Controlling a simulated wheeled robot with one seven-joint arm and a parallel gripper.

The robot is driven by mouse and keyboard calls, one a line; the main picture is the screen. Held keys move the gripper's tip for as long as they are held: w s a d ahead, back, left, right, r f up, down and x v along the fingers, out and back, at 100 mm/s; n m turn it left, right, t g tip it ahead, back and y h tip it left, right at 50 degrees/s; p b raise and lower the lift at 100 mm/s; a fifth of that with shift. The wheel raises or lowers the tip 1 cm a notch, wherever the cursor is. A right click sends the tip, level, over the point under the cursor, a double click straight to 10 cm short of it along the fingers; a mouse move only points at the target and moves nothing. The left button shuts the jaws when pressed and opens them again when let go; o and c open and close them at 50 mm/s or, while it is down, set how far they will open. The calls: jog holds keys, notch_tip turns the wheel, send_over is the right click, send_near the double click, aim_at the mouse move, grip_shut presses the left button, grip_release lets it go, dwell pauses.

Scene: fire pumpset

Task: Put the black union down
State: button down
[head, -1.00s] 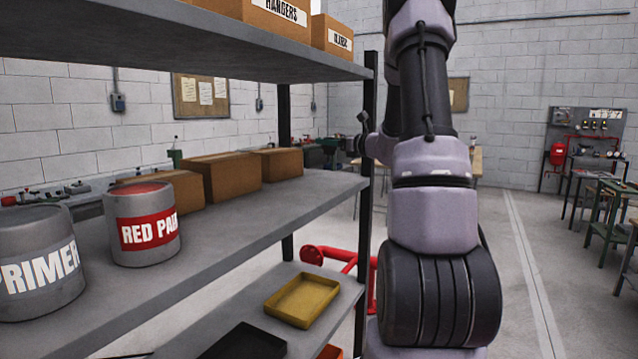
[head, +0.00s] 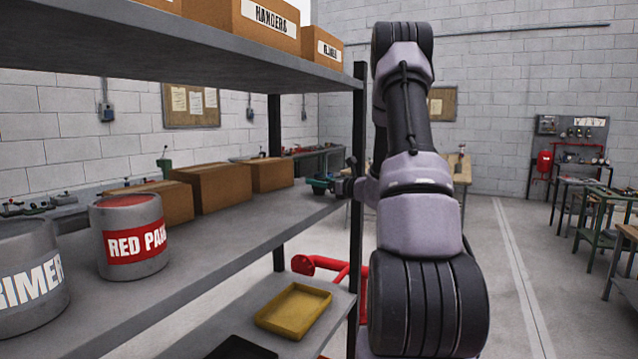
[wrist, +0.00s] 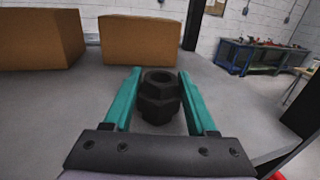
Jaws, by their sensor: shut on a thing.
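The black union (wrist: 160,97), a dark fitting with hexagonal parts and a round opening on top, stands upright between my gripper's two teal fingers in the wrist view. My gripper (wrist: 160,72) is shut on it. In the head view my gripper (head: 325,186) is small, at the right end of the middle shelf (head: 245,228), partly hidden by my arm and the shelf post. The union itself cannot be made out there. The grey shelf surface (wrist: 75,110) lies below the union; whether they touch I cannot tell.
Several cardboard boxes (head: 215,186) stand along the shelf's back. A red paint can (head: 130,237) and a primer can (head: 30,280) stand at left. A black post (head: 357,110) rises at the shelf's corner. A yellow tray (head: 294,309) is on the lower shelf.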

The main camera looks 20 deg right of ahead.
jog(key=shift+f, duration=0.1)
jog(key=shift+c, duration=1)
grip_release()
